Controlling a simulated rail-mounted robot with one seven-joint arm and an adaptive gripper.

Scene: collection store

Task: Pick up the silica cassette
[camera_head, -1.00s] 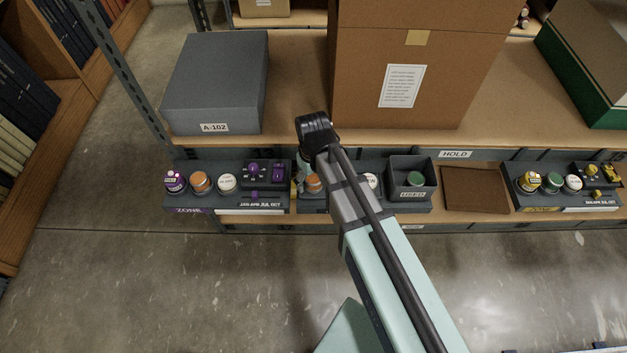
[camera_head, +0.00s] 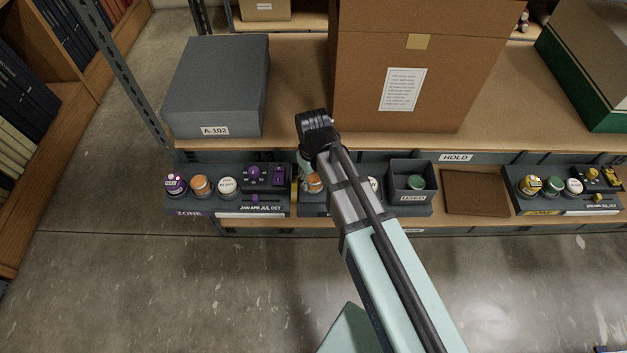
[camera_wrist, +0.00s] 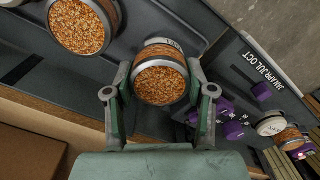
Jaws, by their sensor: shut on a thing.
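In the wrist view, my gripper (camera_wrist: 160,92) is shut on a silica cassette (camera_wrist: 160,82), a short round canister with a face of orange beads and a pale rim. The fingers press on its left and right sides. The cassette is over or in a dark grey holder; I cannot tell whether it is lifted clear. A second orange-bead cassette (camera_wrist: 82,26) sits at the upper left. In the head view, my arm covers most of the middle holder, and an orange cassette (camera_head: 314,183) shows beside my arm.
A left holder (camera_head: 237,209) carries purple, orange and white canisters and purple knobs. A grey bin (camera_head: 412,196) with a green-topped canister, a brown mat (camera_head: 476,192) and a right holder (camera_head: 565,205) stand to the right. A large cardboard box (camera_head: 440,70) stands on the shelf above.

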